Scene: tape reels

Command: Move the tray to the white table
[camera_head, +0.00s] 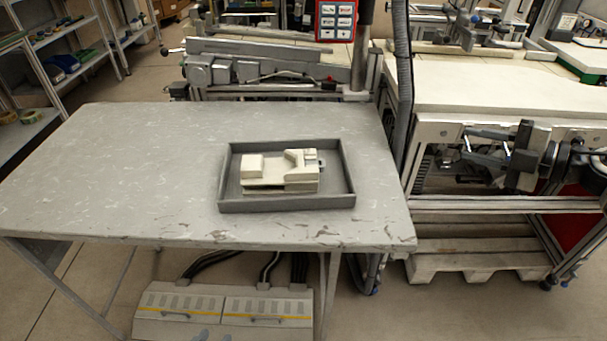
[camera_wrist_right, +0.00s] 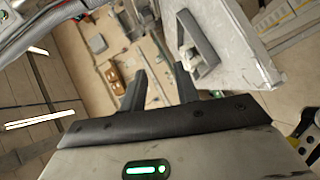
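A dark grey tray (camera_head: 287,205) sits on a worn grey table (camera_head: 120,170), near its right front part. A cream-coloured block-like part (camera_head: 280,172) lies in the tray. A white-topped table (camera_head: 490,85) stands to the right, apart from the grey table. No gripper shows in the head view. My right gripper (camera_wrist_right: 160,72) shows in the right wrist view with its two dark fingers apart and nothing between them. What seems to be the tray (camera_wrist_right: 196,42) lies beyond the fingertips there, apart from them. My left gripper is not in view.
Metal machinery (camera_head: 265,70) stands behind the grey table, with a vertical post and a dark hose (camera_head: 403,90) between the two tables. Shelves (camera_head: 60,45) stand at the left. A wooden pallet (camera_head: 475,260) lies below the white table. Most of the grey table's left side is clear.

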